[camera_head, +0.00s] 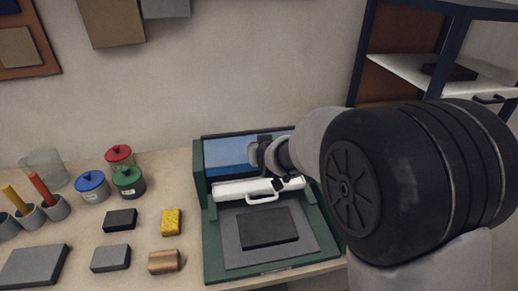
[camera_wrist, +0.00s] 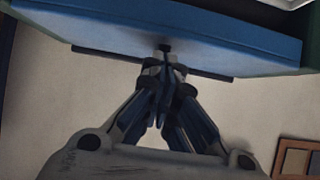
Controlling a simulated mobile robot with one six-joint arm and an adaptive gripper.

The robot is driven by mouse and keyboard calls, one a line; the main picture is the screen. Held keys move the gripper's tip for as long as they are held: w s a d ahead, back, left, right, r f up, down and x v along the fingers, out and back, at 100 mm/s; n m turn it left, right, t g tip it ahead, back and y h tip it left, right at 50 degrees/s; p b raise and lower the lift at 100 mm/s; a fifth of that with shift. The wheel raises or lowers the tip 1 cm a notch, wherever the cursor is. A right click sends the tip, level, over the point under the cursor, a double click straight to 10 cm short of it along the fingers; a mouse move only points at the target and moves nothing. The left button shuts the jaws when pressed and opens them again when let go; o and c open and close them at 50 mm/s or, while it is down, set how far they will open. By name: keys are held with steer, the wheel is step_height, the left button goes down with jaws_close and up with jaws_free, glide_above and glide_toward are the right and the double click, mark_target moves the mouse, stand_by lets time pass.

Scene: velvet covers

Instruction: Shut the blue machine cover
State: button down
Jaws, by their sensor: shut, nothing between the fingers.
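The blue machine cover (camera_head: 226,153) stands raised at the back of the green machine (camera_head: 212,250) in the head view. In the wrist view the blue cover (camera_wrist: 215,36) spans the top as a broad slab with a dark bar along its lower edge. My gripper (camera_head: 262,155) is in front of the cover and hides its right part. In the wrist view my gripper (camera_wrist: 164,62) is shut and empty, its tips close to the cover's edge by a small black knob. I cannot tell whether they touch.
A white bar with a handle (camera_head: 262,197) crosses the machine below the cover. A black block (camera_head: 268,228) lies on the machine's grey plate. Lidded pots (camera_head: 92,185), a yellow sponge (camera_head: 171,222) and several blocks stand left. A shelf (camera_head: 420,75) stands behind right.

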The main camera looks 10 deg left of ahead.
steer(key=shift+d+r, duration=0.1)
stand_by(0.4)
steer(key=shift+w+r+p, duration=0.1)
steer(key=shift+r+p, duration=0.2)
steer(key=shift+r, duration=0.05)
steer(key=s+d+r+m+g+h, duration=0.1)
steer(key=s+d+r+g, duration=0.1)
steer(key=s+d, duration=0.6)
steer(key=s+d+r+m+g+h+p, duration=0.1)
steer(key=s+d, duration=0.8)
steer(key=s, duration=0.9)
steer(key=s+d+r+m+g+h, duration=0.2)
steer(key=s+d, duration=0.7)
steer(key=s, duration=0.5)
steer(key=shift+d+r+g+p, duration=0.2)
steer(key=shift+r+g+p, duration=0.2)
steer(key=shift+r+g, duration=0.3)
steer(key=c, duration=2.4)
jaws_free()
